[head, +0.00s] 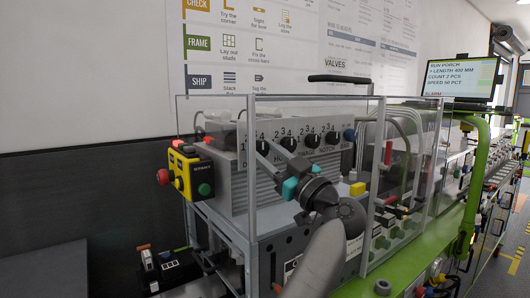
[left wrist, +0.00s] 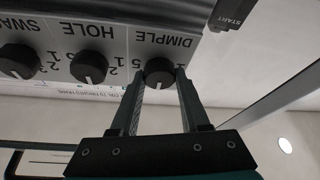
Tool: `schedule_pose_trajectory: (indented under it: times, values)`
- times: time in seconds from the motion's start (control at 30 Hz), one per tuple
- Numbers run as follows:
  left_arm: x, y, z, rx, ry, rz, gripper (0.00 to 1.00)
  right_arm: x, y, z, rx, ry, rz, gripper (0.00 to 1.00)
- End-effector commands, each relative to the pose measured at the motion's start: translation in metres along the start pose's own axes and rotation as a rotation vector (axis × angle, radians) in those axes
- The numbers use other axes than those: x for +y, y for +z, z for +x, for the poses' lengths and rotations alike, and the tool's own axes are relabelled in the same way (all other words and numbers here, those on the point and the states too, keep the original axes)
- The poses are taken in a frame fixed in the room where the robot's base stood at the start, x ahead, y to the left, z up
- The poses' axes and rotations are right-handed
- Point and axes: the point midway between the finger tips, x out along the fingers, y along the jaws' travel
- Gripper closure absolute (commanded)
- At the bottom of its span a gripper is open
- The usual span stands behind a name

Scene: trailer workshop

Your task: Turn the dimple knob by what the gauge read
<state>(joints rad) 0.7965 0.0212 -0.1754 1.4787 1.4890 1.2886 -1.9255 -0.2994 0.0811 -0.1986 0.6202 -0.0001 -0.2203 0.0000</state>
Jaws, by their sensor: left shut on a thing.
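The dimple knob (left wrist: 160,73) is black and round, under the label DIMPLE, which appears upside down in the left wrist view. A pale line on it runs nearly straight up and down in that picture. My left gripper (left wrist: 159,80) has one finger on each side of the knob and is shut on it. In the head view my left gripper (head: 270,142) reaches the grey control box (head: 225,170) from the front, and its fingers partly cover the dimple knob. No gauge reading can be made out. My right gripper is not in view.
The hole knob (left wrist: 89,67) sits beside the dimple knob, then the swage knob (head: 312,140) and notch knob (head: 332,138). A clear guard (head: 215,102) surrounds the box. A yellow start box (head: 187,172) stands at its left end.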

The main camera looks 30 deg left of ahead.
Motion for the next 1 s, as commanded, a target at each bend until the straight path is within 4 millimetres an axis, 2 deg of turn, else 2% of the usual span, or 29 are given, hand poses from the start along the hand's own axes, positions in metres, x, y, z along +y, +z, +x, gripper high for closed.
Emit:
schedule_pose_trajectory:
  times: [0.37,1.0]
  values:
    - [0.0007,0.0005,-0.0005,-0.003,-0.033,-0.078,1.0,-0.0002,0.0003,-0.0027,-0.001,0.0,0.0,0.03]
    - [0.0015,0.0005,-0.0005,-0.003,-0.214,-0.512,1.0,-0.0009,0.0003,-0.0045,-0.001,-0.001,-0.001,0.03]
